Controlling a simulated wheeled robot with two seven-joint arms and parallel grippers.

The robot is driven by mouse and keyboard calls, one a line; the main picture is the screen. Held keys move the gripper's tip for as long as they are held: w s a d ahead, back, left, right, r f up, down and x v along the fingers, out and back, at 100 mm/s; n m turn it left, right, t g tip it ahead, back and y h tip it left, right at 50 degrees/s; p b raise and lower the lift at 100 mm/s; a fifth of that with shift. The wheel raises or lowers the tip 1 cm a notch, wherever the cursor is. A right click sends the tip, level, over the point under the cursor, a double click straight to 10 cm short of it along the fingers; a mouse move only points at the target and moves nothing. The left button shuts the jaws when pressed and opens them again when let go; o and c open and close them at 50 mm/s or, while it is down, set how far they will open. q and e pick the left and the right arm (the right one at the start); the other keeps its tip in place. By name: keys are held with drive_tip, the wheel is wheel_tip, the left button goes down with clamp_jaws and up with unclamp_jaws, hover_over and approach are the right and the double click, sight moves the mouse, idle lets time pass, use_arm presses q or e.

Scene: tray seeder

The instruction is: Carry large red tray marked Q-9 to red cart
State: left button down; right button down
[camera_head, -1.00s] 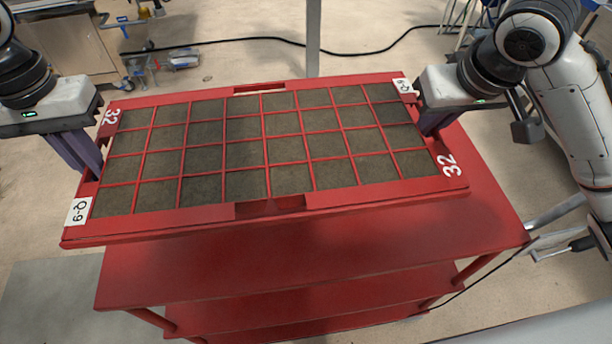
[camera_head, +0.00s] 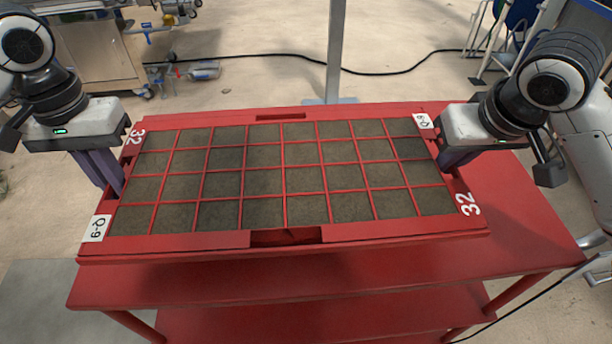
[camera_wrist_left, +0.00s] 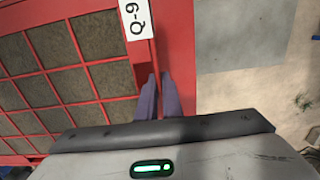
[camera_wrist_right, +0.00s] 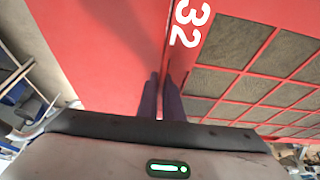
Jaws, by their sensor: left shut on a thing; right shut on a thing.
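The large red tray marked Q-9 (camera_head: 190,244) has a grid of dark soil cells, Q-9 labels and white 32 markings. It is over the top of the red cart (camera_head: 330,277), nearly in line with it and toward its left. I cannot tell whether its underside touches the cart. My left gripper (camera_head: 116,190) is shut on the tray's left rim, beside the Q-9 label in the left wrist view (camera_wrist_left: 135,18). My right gripper (camera_head: 447,165) is shut on the right rim, near the 32 in the right wrist view (camera_wrist_right: 188,22).
Bare cart top shows right of the tray, with lower shelves (camera_head: 320,318) below. A grey post (camera_head: 336,50) stands behind the cart. A black cable (camera_head: 400,72) crosses the floor behind. A metal workbench (camera_head: 85,45) stands at back left.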

use_arm(q)
drive_tip(key=shift+a+f, duration=0.1)
drive_tip(key=shift+a, duration=0.05)
use_arm(e)
drive_tip(key=shift+d, duration=0.15)
